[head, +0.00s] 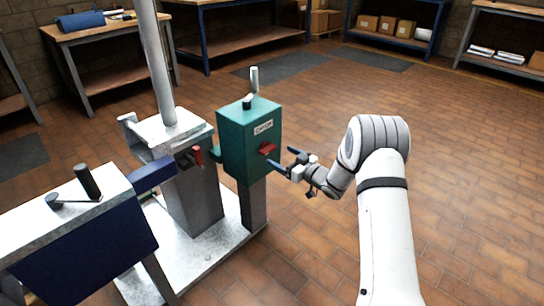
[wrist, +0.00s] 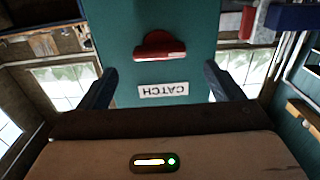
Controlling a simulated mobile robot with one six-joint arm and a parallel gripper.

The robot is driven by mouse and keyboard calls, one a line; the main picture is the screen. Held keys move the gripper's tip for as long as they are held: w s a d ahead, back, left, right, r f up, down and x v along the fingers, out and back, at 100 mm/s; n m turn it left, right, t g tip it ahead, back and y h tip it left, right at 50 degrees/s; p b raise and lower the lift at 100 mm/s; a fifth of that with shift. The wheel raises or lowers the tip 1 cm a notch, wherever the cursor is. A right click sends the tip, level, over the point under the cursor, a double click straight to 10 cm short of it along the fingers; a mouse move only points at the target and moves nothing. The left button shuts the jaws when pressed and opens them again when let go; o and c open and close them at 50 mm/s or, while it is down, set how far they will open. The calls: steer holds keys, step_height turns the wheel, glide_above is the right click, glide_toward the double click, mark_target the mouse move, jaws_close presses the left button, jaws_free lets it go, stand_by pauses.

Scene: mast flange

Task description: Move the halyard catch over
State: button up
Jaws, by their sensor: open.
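The teal box (head: 236,140) stands on a grey post beside the mast and bears a white label reading CATCH (head: 263,127). The red catch handle (head: 268,149) sticks out of its face just below the label. In the wrist view, which is upside down, the red handle (wrist: 159,46) and the label (wrist: 163,90) lie between the two fingers. My gripper (head: 284,159) is open in front of the box face, its dark fingers (wrist: 161,86) spread on either side. Nothing is held, and I cannot tell the exact gap to the handle.
Left of the box stand the white mast (head: 158,60) and a grey pedestal with another red lever (head: 197,156). A blue-and-white unit with a black crank handle (head: 88,180) is at the lower left. Workbenches line the back wall. The tiled floor (head: 470,180) at right is clear.

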mark_target(271, 150)
steer(key=b+x, duration=0.1)
steer(key=x, duration=0.4)
steer(key=shift+w+a+b, duration=0.2)
steer(key=shift+a+b, duration=0.05)
steer(key=shift+b, duration=0.05)
steer(key=shift+c, duration=0.5)
steer(key=c, duration=0.9)
